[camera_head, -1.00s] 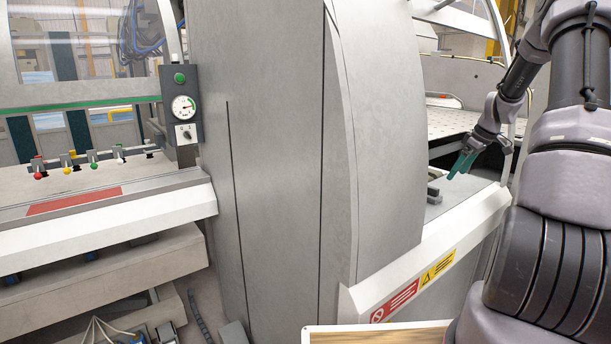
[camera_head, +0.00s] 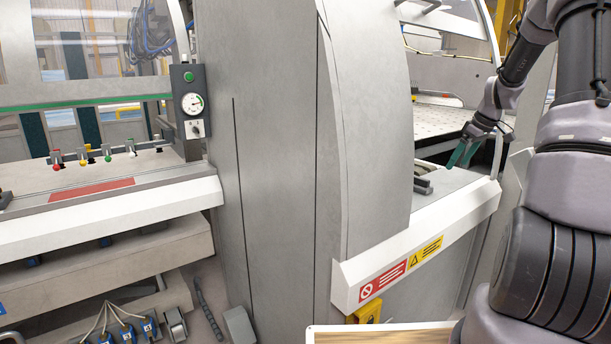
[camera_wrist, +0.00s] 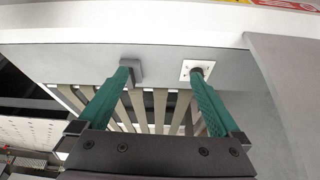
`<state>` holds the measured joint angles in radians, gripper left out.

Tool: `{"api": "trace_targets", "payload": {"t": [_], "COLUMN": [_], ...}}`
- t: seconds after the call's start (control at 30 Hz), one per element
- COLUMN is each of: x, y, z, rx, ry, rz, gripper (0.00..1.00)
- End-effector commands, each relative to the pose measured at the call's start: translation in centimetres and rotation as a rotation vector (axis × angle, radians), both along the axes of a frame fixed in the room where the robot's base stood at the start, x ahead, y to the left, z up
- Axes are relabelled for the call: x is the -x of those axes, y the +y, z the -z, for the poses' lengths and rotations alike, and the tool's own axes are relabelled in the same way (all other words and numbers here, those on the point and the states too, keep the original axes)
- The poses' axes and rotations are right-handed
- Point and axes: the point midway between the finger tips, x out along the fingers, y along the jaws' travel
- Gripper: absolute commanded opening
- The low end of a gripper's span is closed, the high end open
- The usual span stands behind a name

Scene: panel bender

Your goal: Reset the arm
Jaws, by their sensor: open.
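My gripper (camera_head: 462,155) is at the right of the head view, above the machine's side ledge (camera_head: 462,190). Its two green fingers are apart, with nothing between them. In the wrist view the open fingers (camera_wrist: 160,80) point toward a grey surface. A small grey block (camera_wrist: 130,73) shows at the left fingertip and a round dark knob on a white plate (camera_wrist: 197,71) at the right fingertip. I cannot tell whether the fingers touch them. My arm fills the right side of the head view.
The large grey machine housing (camera_head: 265,130) stands left of my gripper. Red and yellow warning labels (camera_head: 400,272) mark the ledge front. A wooden board (camera_head: 380,335) is at the bottom.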

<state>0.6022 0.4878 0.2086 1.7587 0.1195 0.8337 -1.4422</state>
Motion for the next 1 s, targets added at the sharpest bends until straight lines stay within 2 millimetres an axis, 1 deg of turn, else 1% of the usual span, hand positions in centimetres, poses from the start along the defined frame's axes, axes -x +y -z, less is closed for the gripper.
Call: {"api": "trace_targets", "payload": {"t": [0.03, 0.17, 0.27, 0.37, 0.47, 0.5, 0.57, 0.6, 0.67, 0.7, 0.77, 0.8, 0.83, 0.9, 1.0], "x": [0.3, 1.4, 2.5, 4.2, 6.9, 8.2, 10.3, 11.8, 14.0, 15.6, 18.0, 19.6, 20.8, 23.6, 27.3], "y": [0.7, 2.6, 4.5, 6.9, 9.9, 11.2, 12.9, 14.1, 15.7, 16.7, 18.1, 18.9, 19.5, 20.7, 22.0], "z": [-1.0, -3.3, -5.4, -8.0, -11.1, -12.3, -13.9, -14.9, -16.1, -16.9, -17.8, -18.3, -18.6, -19.1, -19.4], "rx": [0.003, 0.006, 0.005, 0.004, -0.007, -0.014, -0.028, -0.04, -0.061, -0.079, -0.108, -0.13, -0.147, -0.191, -0.26], "ry": [-0.002, 0.0, -0.001, -0.006, -0.016, -0.023, -0.031, -0.038, -0.05, -0.058, -0.067, -0.075, -0.08, -0.091, -0.101], "rz": [0.011, 0.055, 0.097, 0.152, 0.229, 0.264, 0.319, 0.355, 0.409, 0.446, 0.5, 0.535, 0.561, 0.621, 0.699], "gripper": [1.0, 1.0, 1.0, 1.0, 1.0, 1.0, 1.0, 1.0, 1.0, 1.0, 1.0, 1.0, 1.0, 1.0, 1.0]}}
